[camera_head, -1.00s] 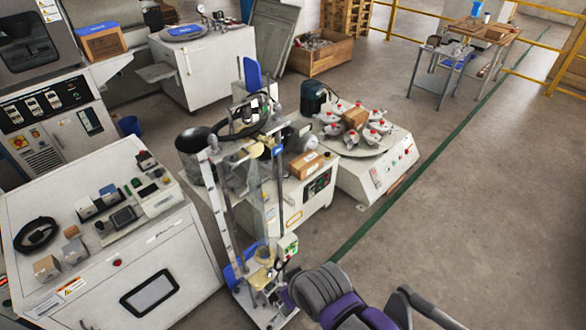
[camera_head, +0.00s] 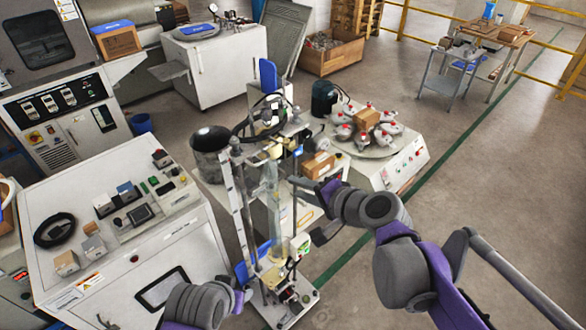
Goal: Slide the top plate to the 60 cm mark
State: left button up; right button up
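The tall test stand (camera_head: 243,220) rises in the middle, with a pale upright like a scale on its left side; its marks are too small to read. Its upper cross-piece (camera_head: 292,128), which seems to be the top plate, sits near the head of the uprights. A clear tube stands between the uprights lower down.
A white control console (camera_head: 120,240) stands close on the left of the stand. A round-topped machine (camera_head: 375,150) with red-capped parts and a small box (camera_head: 318,164) are behind it. The floor on the right is open.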

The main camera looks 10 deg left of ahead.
aim_at(263, 161)
jog(key=shift+m+y, duration=0.6)
jog(key=shift+m, duration=0.1)
jog(key=w+a, duration=0.2)
jog(key=a, duration=0.1)
jog(key=w+a+b, duration=0.1)
jog(key=w+a, duration=0.2)
jog(key=w+a+f+b, duration=0.1)
jog(key=w+a, duration=0.1)
jog(key=a, duration=0.2)
jog(key=shift+w+a, duration=0.1)
jog(key=shift+w, duration=0.3)
jog(key=shift+w+a+f, duration=0.15)
jog(key=shift+w+a, duration=0.2)
pick_arm(q)
jog(key=f, duration=0.1)
jog(key=s+f, duration=0.1)
jog(key=f, duration=0.1)
jog(key=shift+s+f, duration=0.2)
jog(key=shift+s, duration=0.05)
pick_arm(e)
grip_shut()
pick_arm(q)
jog(key=shift+f+b, duration=0.1)
jog(key=shift+b, duration=0.2)
pick_arm(e)
jog(key=shift+f, duration=0.1)
